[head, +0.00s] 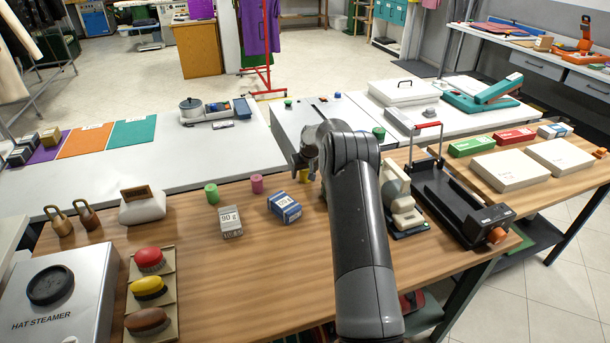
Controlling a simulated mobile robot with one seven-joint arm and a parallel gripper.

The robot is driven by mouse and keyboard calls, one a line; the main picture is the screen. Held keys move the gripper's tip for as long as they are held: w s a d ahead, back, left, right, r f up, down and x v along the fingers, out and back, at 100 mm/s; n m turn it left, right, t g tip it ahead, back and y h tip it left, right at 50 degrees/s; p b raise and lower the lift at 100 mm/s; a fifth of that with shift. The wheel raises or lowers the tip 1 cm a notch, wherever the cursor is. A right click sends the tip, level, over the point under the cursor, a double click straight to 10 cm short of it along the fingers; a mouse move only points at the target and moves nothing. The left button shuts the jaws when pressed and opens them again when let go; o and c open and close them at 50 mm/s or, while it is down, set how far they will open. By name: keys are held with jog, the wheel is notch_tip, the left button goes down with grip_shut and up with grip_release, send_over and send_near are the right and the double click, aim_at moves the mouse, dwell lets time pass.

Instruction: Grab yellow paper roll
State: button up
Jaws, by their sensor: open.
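A small yellow paper roll (304,176) stands on the wooden table, toward its back edge. It is partly hidden by my dark arm. A pink roll (257,184) and a green roll (211,193) stand to its left. My gripper (296,166) is seen small and partly hidden by its own arm, just above and left of the yellow roll in the picture. It is open, and I see nothing held in it. I cannot tell how far it is from the roll, or whether they touch.
A blue box (284,206) and a grey-white box (231,222) lie in front of the rolls. A beige device (402,208) stands to the right of my arm. A white-grey counter (190,158) adjoins behind. The table's front middle (245,285) is clear.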

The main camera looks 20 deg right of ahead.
jog(key=shift+c, duration=0.2)
jog(key=c, duration=1)
jog(key=shift+r, duration=0.1)
